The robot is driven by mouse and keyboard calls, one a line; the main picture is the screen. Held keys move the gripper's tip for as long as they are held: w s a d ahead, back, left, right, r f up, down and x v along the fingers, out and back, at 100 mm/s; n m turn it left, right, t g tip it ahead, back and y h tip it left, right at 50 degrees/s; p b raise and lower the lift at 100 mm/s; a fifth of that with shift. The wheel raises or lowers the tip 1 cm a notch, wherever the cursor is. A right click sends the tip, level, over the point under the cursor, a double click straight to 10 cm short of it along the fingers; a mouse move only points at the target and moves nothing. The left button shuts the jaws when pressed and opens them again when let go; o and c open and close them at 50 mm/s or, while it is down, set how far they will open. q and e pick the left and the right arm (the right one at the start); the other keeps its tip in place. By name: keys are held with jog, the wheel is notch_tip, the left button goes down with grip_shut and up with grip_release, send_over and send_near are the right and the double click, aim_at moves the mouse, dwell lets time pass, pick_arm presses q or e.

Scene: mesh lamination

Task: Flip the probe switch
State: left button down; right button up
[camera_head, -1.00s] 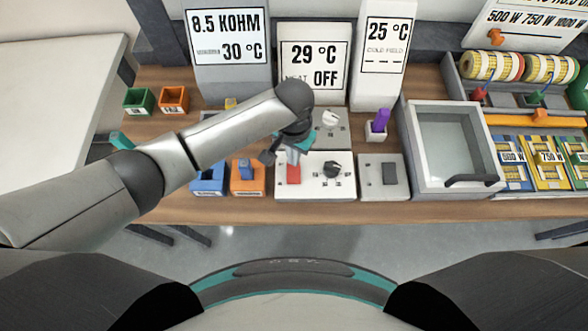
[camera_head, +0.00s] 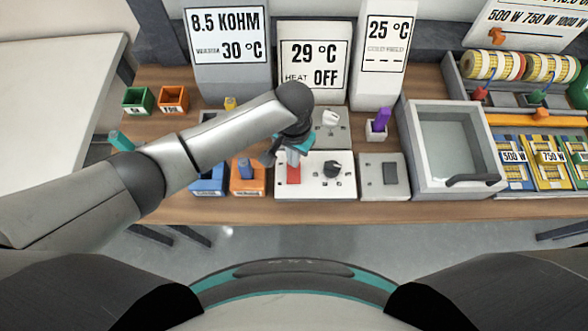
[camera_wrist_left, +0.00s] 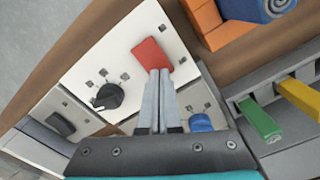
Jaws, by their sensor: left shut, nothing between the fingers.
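A red rocker switch (camera_head: 293,176) sits on the left part of a white control panel (camera_head: 315,188), left of a black knob (camera_head: 332,169). My left gripper (camera_head: 293,161) is shut and empty, with its fingertips at the far end of the red switch. In the left wrist view, the shut fingertips (camera_wrist_left: 160,72) overlap the lower edge of the red switch (camera_wrist_left: 150,54); I cannot tell whether they touch it. A dark grey rocker (camera_head: 390,174) sits on a separate grey panel to the right. No readable label shows which is the probe switch. My right gripper is out of view.
A blue bin (camera_head: 208,182) and an orange bin (camera_head: 247,184) stand left of the panel. A grey tray (camera_head: 402,130) is at right. Display boards stand behind, one reading HEAT OFF (camera_head: 314,66). A purple probe-like piece (camera_head: 381,119) stands in a small holder.

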pick_arm(q)
jog(key=shift+f+b, duration=0.3)
jog(key=shift+f, duration=0.25)
notch_tip(320, 180, up, 7)
jog(key=p, duration=0.8)
jog(key=shift+r, duration=0.15)
dwell(0.4)
